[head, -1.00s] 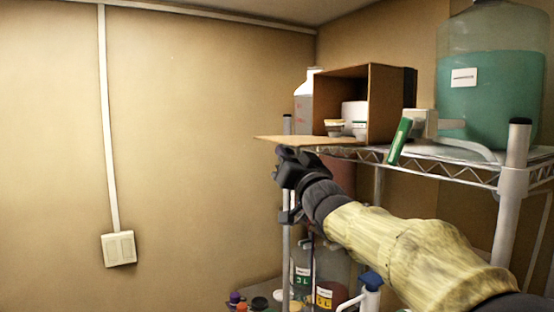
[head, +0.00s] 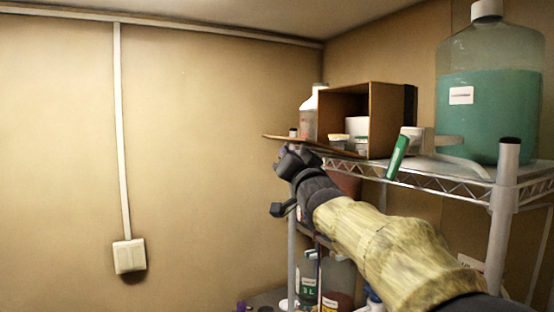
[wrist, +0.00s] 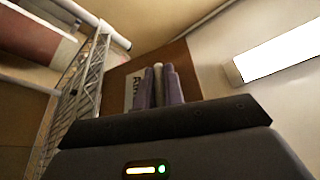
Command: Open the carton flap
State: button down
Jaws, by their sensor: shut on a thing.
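The carton (head: 386,120) is a brown box on the top wire shelf, its open side facing left in the head view. Its flap (head: 285,138) sticks out to the left of the opening, roughly flat and slightly tilted. My gripper (head: 284,154) is at the flap's underside near its outer end, shut on it. In the wrist view the fingers (wrist: 158,88) stand close together against a brown panel with a white printed label (wrist: 133,90). The exact contact is hidden behind the fingers in the head view.
Inside the carton are small white tubs (head: 357,128). A white bottle (head: 309,112) stands behind it. The left wall side is free.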

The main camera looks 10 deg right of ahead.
jog(key=shift+d, duration=0.1)
jog(key=c, duration=1.5)
grip_release()
jog(key=shift+s+f+b, duration=0.25)
jog(key=shift+s+b, duration=0.1)
jog(key=b+v, duration=0.7)
jog(key=v, duration=0.9)
jog(key=shift+s+d, duration=0.1)
jog(key=shift+s, duration=0.2)
